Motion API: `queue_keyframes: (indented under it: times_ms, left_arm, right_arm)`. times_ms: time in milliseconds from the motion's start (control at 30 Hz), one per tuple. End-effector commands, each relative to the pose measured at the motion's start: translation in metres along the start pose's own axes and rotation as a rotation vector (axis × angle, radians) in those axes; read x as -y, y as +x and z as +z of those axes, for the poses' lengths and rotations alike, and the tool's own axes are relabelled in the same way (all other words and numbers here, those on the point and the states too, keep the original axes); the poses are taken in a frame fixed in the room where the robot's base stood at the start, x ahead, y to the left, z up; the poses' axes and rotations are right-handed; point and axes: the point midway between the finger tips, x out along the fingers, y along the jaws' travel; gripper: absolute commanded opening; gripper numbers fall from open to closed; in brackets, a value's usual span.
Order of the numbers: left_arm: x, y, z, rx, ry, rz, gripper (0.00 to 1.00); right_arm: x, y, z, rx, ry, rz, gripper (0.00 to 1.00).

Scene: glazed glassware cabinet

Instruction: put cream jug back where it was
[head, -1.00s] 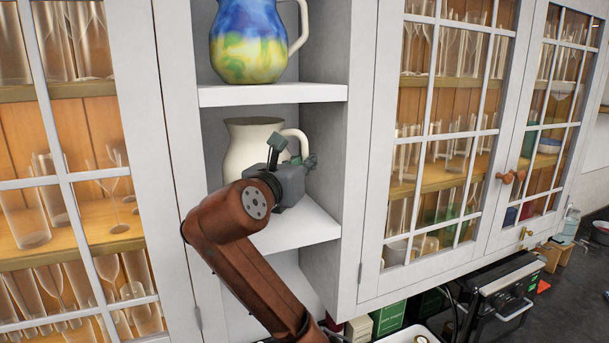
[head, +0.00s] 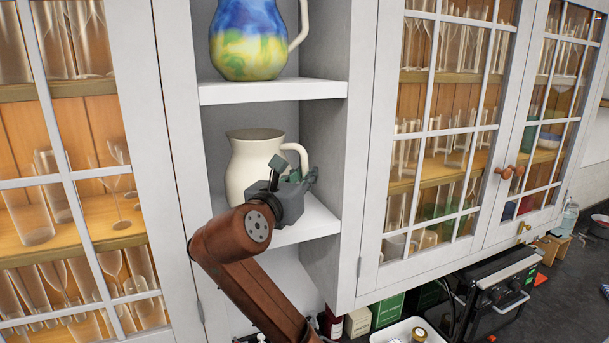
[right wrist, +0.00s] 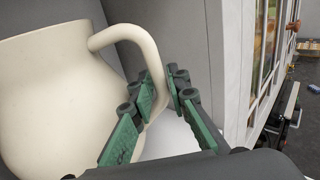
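The cream jug (head: 246,167) is upright in the open middle bay of the cabinet, over the lower white shelf (head: 315,222). Its handle points right. My right gripper (head: 293,174) is in front of the jug's right side and hides part of its body and base. In the right wrist view, the green-padded fingers (right wrist: 158,100) are on either side of the jug's handle (right wrist: 128,38), close against it. The jug's body (right wrist: 55,95) fills the left of that view. I cannot tell whether its base touches the shelf. My left gripper is not in view.
A blue, green and yellow painted jug (head: 250,45) stands on the shelf above (head: 275,92). Glazed doors with glassware flank the bay on the left (head: 75,180) and right (head: 440,150). A white tray (head: 385,335) and a black appliance (head: 495,290) are below right.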

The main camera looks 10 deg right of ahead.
Motion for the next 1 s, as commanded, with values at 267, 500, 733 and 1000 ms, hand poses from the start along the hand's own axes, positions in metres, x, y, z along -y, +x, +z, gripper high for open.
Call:
queue_keyframes:
  times_ms: [267,500,733,1000]
  left_arm:
    - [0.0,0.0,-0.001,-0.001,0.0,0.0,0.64]
    - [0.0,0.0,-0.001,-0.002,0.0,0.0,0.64]
    - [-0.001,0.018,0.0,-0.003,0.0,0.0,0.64]
    - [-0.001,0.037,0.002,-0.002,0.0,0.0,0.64]
  right_arm:
    - [0.0,0.0,0.001,0.0,0.0,0.0,0.28]
    - [0.0,-0.003,0.004,0.002,0.001,0.001,0.28]
    - [-0.001,-0.043,0.001,0.004,0.003,0.004,0.28]
    - [-0.001,-0.097,0.002,0.004,0.002,0.003,0.28]
